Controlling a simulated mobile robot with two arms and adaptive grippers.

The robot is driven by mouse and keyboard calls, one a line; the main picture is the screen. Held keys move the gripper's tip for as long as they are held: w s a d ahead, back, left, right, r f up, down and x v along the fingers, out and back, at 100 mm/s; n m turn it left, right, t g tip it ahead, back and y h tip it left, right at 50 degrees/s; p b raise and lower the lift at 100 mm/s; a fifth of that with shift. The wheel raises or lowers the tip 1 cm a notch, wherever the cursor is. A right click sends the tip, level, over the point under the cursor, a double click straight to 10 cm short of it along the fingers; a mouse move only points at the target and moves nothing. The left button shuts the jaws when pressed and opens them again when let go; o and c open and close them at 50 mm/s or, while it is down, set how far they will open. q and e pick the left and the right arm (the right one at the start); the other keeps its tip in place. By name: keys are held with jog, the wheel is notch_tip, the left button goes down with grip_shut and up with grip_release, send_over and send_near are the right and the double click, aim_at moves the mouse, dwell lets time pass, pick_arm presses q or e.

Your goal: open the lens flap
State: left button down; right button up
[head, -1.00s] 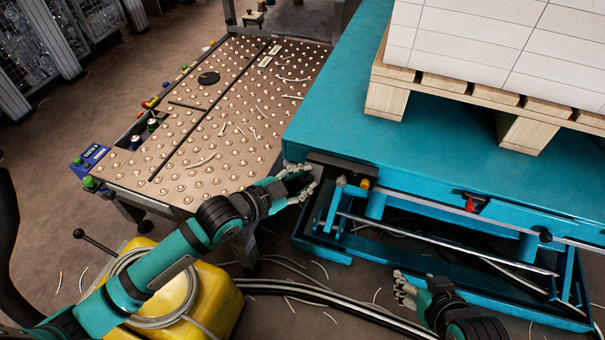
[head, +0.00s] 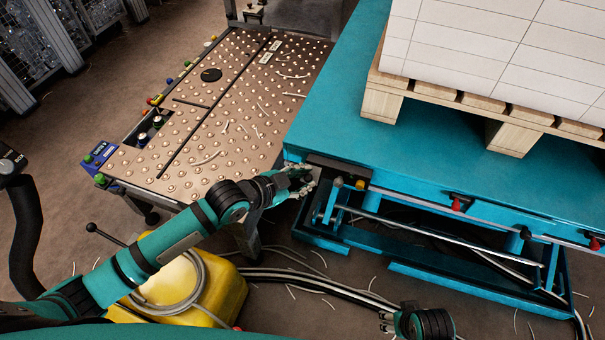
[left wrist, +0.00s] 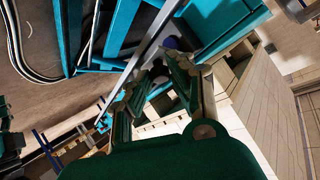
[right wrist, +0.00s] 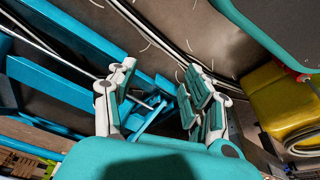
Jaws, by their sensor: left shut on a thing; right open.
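The teal lift table (head: 330,120) has a dark housing (head: 338,164) at its near left corner. My left gripper (head: 308,178) is at this corner, shut on a small dark part that I take to be the lens flap; the fingers mostly hide it. In the left wrist view, my left gripper's fingers (left wrist: 158,72) close around the dark part beside a pale rail. My right gripper (head: 388,322) is low in the head view, in front of the lift table and apart from it. In the right wrist view, my right gripper (right wrist: 155,95) is open and empty.
A ball-transfer table (head: 225,120) stands left of the lift table. A pallet (head: 450,100) with a white stack (head: 500,50) sits on the lift table. A yellow box (head: 205,298) with coiled cable is below my left arm. Cables (head: 300,278) cross the floor.

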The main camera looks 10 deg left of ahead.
pick_arm(q)
jog(key=shift+w+r+g+p, duration=0.1)
jog(key=shift+r+g+p, duration=0.15)
jog(key=shift+p, duration=0.6)
pick_arm(e)
notch_tip(320, 180, down, 7)
jog(key=s, duration=0.2)
jog(key=shift+s, duration=0.2)
jog(key=shift+d+r, duration=0.1)
pick_arm(q)
jog(key=c, duration=1.2)
grip_release()
jog(key=shift+o, duration=0.2)
jog(key=v, duration=1.2)
pick_arm(e)
jog(key=shift+w, duration=0.15)
